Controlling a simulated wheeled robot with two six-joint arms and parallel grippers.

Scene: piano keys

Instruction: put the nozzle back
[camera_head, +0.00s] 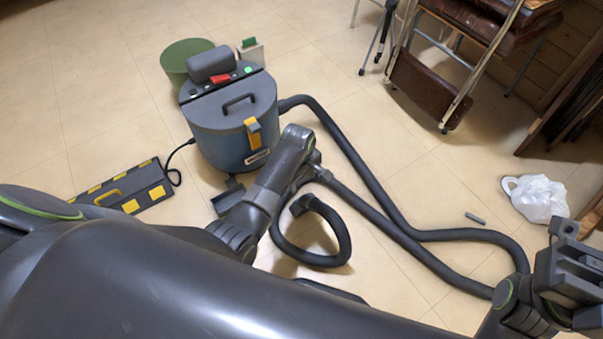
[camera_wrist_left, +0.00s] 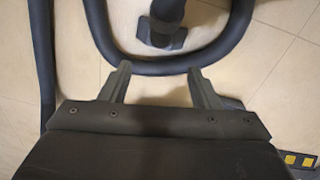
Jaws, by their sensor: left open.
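The black nozzle (camera_head: 302,205) ends the curled hose (camera_head: 344,240) on the floor in the head view. In the left wrist view the nozzle (camera_wrist_left: 166,22) shows at the top, inside a hose bend beyond my fingertips. My left gripper (camera_head: 316,170) is partly hidden by its own arm in the head view. A dark bracket, perhaps the nozzle holder (camera_head: 228,196), stands beside the blue vacuum (camera_head: 225,140). My right gripper (camera_head: 572,255) is at the right edge; its opening is unclear.
A black and yellow box (camera_head: 125,190) lies left of the vacuum, with a green bin (camera_head: 180,62) behind. A white bag (camera_head: 538,197) and a small grey piece (camera_head: 475,218) lie at right. Folding chairs (camera_head: 430,80) stand at the back. The hose crosses the floor toward my right arm.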

